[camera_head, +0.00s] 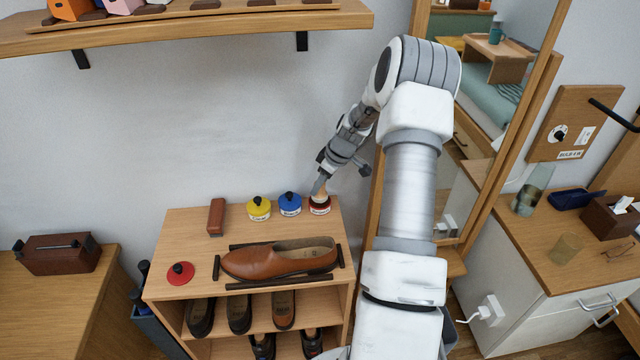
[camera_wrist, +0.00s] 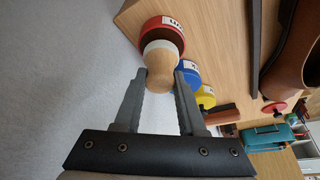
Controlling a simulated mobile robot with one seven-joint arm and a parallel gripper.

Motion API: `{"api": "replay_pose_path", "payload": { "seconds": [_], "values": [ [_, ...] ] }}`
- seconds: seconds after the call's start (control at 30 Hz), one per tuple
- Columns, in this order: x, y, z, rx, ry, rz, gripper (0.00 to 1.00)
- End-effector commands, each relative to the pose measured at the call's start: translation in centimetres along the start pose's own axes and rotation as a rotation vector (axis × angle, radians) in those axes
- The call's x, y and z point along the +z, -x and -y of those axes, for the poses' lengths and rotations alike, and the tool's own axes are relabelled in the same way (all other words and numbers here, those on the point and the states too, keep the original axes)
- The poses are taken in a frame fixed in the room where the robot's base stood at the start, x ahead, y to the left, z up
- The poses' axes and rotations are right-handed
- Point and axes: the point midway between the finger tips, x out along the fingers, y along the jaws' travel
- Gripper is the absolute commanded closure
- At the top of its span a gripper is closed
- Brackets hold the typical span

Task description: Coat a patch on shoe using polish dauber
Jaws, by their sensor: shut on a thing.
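The polish dauber (camera_head: 321,194) has a pale wooden handle and stands upright in the open red polish tin (camera_head: 319,208) at the back right of the shelf top. Its round wooden knob (camera_wrist: 160,66) lies between my fingertips in the wrist view, with the red tin (camera_wrist: 158,28) beyond it. My gripper (camera_head: 320,186) is shut on the dauber from above; it also shows in the wrist view (camera_wrist: 160,80). The dauber's head is hidden. The brown leather shoe (camera_head: 250,263) lies on its sole at the front, toe to the left, between dark bars.
A blue tin (camera_head: 289,206) and a yellow tin (camera_head: 259,209) stand left of the red tin. A red-brown block (camera_head: 216,216) and a red lid (camera_head: 180,273) lie further left. A wall shelf (camera_head: 200,32) hangs above; a mirror frame (camera_head: 520,140) stands right.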

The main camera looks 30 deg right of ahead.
Motion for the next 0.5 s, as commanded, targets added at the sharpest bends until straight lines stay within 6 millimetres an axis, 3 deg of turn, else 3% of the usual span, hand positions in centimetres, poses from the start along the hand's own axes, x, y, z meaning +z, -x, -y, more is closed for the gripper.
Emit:
{"api": "replay_pose_path", "payload": {
  "seconds": [0.5],
  "values": [
    [0.12,-0.30,-0.01,0.000,0.000,0.000,1.00]
  ]
}}
